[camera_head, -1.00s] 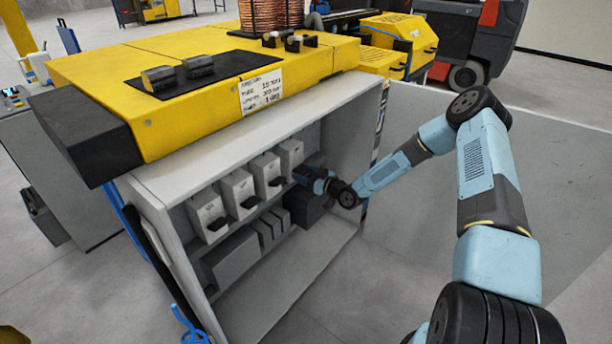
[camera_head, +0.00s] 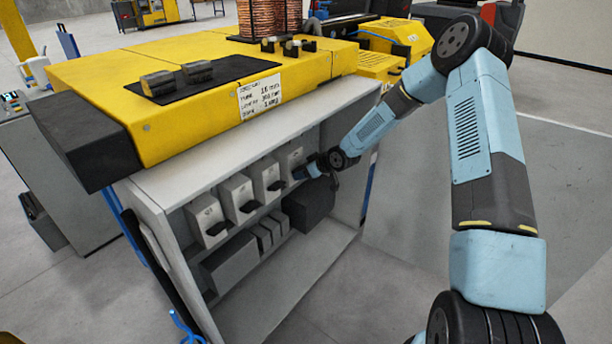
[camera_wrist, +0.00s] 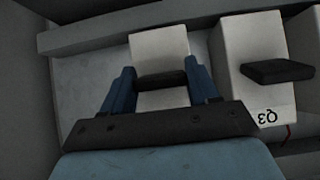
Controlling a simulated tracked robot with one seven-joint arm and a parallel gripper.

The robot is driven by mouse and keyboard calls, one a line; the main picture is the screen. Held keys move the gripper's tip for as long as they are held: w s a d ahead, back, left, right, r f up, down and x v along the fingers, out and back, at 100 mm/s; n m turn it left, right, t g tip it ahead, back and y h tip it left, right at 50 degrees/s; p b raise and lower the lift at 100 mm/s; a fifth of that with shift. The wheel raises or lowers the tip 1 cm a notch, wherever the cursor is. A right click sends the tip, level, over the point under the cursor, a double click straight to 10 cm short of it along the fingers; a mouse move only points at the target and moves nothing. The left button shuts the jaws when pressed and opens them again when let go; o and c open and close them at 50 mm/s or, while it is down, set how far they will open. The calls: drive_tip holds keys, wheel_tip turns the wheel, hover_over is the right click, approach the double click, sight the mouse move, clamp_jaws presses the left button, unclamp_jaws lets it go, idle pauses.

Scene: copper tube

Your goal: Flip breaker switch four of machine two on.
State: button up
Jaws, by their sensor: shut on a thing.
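The breaker switches are a row of white boxes with black levers inside the grey cabinet (camera_head: 165,191). In the head view, the rightmost box, breaker four (camera_head: 295,155), has my gripper (camera_head: 300,172) at its front. In the wrist view, the blue fingers of my gripper (camera_wrist: 161,75) stand on both sides of the black lever (camera_wrist: 160,81) of that white box and are shut on it. The neighbouring breaker (camera_wrist: 243,60) carries an upside-down Q3 label and its black lever (camera_wrist: 277,71) is free. I cannot tell the gripped lever's exact position.
The yellow machine top (camera_head: 190,105) overhangs the cabinet. Two more breakers (camera_head: 207,220) are to the left. A dark box (camera_head: 310,203) and grey blocks (camera_head: 232,262) sit below the row. The cabinet's right wall is close to my arm. Floor to the right is open.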

drive_tip(key=shift+a+r+g+h, duration=0.5)
drive_tip(key=shift+g+h, duration=0.1)
drive_tip(key=shift+h, duration=0.1)
drive_tip(key=o, duration=0.8)
drive_tip(key=shift+o, duration=1.3)
drive_tip(key=shift+w+f, duration=0.1)
drive_tip(key=shift+w, duration=0.05)
drive_tip(key=shift+d, duration=0.15)
drive_tip(key=shift+d+r, duration=0.2)
drive_tip(key=shift+r, duration=0.05)
drive_tip(key=v, duration=1.3)
drive_tip(key=shift+a+r, duration=0.1)
drive_tip(key=shift+r, duration=0.05)
